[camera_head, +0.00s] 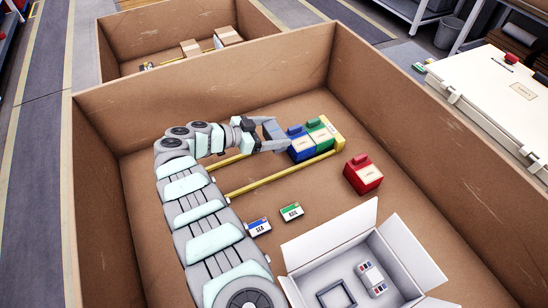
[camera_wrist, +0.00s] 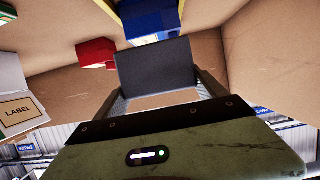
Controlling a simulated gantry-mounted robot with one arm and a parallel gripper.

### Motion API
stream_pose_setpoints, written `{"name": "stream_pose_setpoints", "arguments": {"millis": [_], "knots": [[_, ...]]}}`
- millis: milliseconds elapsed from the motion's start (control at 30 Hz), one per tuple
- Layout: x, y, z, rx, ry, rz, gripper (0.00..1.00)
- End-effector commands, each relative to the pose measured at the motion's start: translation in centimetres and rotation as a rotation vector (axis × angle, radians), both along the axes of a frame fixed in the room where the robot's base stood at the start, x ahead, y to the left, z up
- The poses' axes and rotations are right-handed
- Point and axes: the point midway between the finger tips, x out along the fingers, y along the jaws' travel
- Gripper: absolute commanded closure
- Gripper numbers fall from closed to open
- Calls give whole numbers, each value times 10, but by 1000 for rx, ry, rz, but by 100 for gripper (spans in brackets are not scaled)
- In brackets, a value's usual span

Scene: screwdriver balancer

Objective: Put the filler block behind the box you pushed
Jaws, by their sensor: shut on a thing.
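A dark grey block, which looks like the filler block (camera_head: 271,127), is held between the fingers of my gripper (camera_head: 274,135). Its flat dark face fills the space between the fingers in the wrist view (camera_wrist: 155,67). A blue box (camera_head: 302,147) stands just right of the block, and a green box (camera_head: 322,134) is beside it, on the far side. Both stand between yellow rails (camera_head: 280,175) near a yellow end piece (camera_head: 339,136). The blue box also shows ahead in the wrist view (camera_wrist: 150,20). I cannot tell whether the block touches the blue box.
A red box (camera_head: 363,174) stands outside the rails to the right. Two small label cards, blue (camera_head: 258,228) and green (camera_head: 292,211), lie on the floor of the large brown bin (camera_head: 205,82). An open white carton (camera_head: 335,246) stands at the front.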

Motion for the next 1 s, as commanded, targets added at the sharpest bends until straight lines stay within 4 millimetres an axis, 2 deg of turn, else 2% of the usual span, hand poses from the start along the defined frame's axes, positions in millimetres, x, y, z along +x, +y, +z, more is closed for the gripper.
{"name": "stream_pose_setpoints", "arguments": {"millis": [33,100,200,467,700,1000], "knots": [[-1,2,-23,1,0,2,57],[-1,2,-41,0,2,2,57],[-1,2,-57,-1,1,3,57],[1,1,-72,0,-1,3,57],[1,2,-103,1,-4,4,57],[1,1,-102,1,-2,2,57]]}}
